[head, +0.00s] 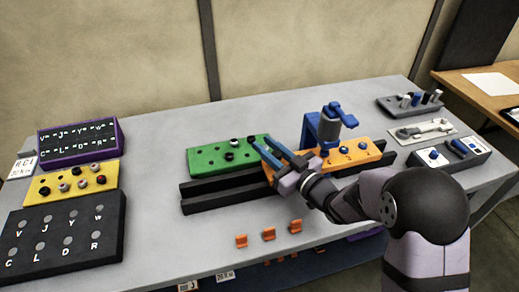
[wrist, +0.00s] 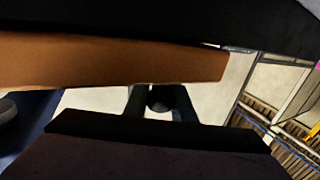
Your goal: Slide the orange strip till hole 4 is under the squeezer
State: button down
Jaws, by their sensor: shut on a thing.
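The orange strip (head: 366,153) lies along the dark rail at the right of the green strip (head: 208,159). It has several numbered spots and blue pegs on its top. The blue squeezer (head: 325,127) stands behind the orange strip, its head over the strip's left part. My gripper (head: 268,152) is shut on the orange strip near its left end, where the green strip ends. In the wrist view the orange strip (wrist: 110,62) crosses the upper left between the dark jaws. Which hole is under the squeezer's head is hidden or too small to tell.
Dark rails (head: 222,196) run along the front. Three orange clips (head: 268,233) lie on the table before them. At left are a purple letter box (head: 77,142), a yellow strip (head: 72,181) and a black letter panel (head: 66,232).

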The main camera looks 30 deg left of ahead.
aim_at(280, 159)
jog(key=c, duration=1.5)
grip_release()
jog(key=shift+b+v, duration=0.85)
jog(key=shift+v, duration=2.8)
